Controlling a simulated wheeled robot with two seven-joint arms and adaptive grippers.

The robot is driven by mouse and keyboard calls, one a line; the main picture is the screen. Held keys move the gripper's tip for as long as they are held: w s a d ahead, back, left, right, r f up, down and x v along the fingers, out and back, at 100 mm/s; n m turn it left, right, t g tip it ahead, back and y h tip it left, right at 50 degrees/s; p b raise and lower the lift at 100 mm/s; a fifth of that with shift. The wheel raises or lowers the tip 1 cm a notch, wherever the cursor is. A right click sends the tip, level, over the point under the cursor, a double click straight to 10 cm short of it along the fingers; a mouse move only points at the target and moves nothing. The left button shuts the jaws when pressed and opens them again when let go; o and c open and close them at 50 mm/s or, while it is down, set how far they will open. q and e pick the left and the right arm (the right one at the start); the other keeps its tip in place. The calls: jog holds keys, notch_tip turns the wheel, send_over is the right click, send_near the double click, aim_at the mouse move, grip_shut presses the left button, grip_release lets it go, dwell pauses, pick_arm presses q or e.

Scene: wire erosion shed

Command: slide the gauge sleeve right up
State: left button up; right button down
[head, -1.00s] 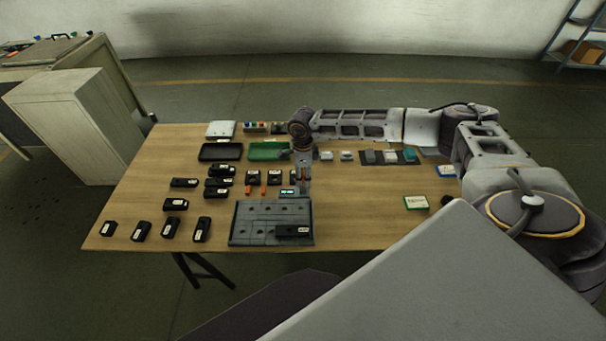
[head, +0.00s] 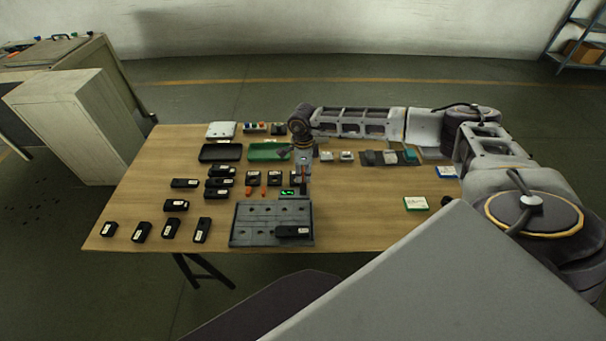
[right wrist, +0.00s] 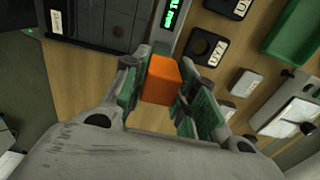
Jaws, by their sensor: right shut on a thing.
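My right gripper (head: 303,184) is at the back right corner of the grey tray, beside the small gauge display (head: 289,192). In the right wrist view its two fingers (right wrist: 161,85) are shut on an orange block (right wrist: 161,78), which seems to be the gauge sleeve. The lit green display (right wrist: 173,12) is just beyond the block there. The fingers hide the block's sides, and I cannot tell how far along its travel it sits. My left gripper is in neither view.
The grey tray (head: 262,220) holds one black labelled module (head: 292,231). Several black modules lie on the table's left. Two small orange pieces (head: 249,191) (head: 263,191) lie behind the tray, near black square parts. A green tray (head: 262,151) stands behind them. The table's front right is mostly clear.

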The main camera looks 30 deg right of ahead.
aim_at(303, 170)
jog(key=shift+w+r, duration=0.2)
jog(key=shift+r, duration=0.05)
jog(key=c, duration=1.4)
grip_release()
jog(key=shift+c, duration=0.2)
jog(key=o, duration=0.3)
jog(key=shift+s, duration=0.2)
jog(key=shift+r, duration=5.95)
jog(key=shift+f, duration=0.1)
